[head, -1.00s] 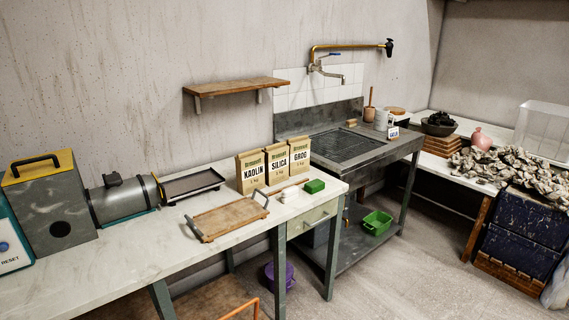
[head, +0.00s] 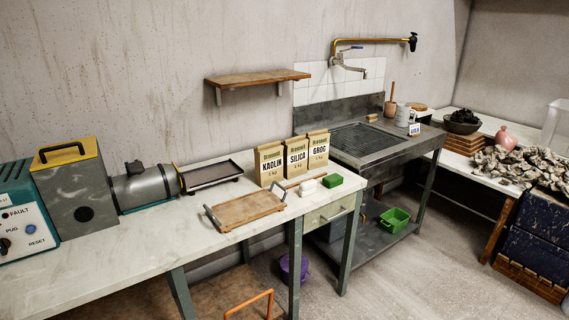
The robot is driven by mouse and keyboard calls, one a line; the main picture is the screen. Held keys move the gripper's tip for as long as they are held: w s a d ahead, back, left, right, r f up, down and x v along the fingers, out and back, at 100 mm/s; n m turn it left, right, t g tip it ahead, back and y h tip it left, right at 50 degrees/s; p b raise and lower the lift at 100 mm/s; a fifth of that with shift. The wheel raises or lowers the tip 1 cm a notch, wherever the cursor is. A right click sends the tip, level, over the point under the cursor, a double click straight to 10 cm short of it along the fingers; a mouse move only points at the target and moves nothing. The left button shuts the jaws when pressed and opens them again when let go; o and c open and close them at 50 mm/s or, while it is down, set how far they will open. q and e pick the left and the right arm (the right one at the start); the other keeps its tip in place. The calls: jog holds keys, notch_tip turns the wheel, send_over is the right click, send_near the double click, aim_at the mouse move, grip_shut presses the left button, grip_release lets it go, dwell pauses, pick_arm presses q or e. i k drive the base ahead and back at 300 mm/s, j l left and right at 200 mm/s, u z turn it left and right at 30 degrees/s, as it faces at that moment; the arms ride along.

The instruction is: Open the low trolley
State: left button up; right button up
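What looks like the low trolley is a flat brown deck (head: 212,293) on the floor under the long worktable, with an orange tubular handle (head: 250,304) at its front. The bottom edge of the picture cuts it off, and the tabletop and a table leg hide part of it. I cannot tell from this view which part of it opens. Neither of my grippers is in view.
The worktable (head: 120,255) stands over the deck, its legs (head: 295,265) beside it. A purple bucket (head: 294,267) sits on the floor behind a leg. A drawer (head: 328,214) and a sink unit (head: 375,155) are to the right. Floor (head: 410,285) at lower right is clear.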

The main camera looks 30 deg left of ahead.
aim_at(237, 293)
jog(key=u, duration=1.1)
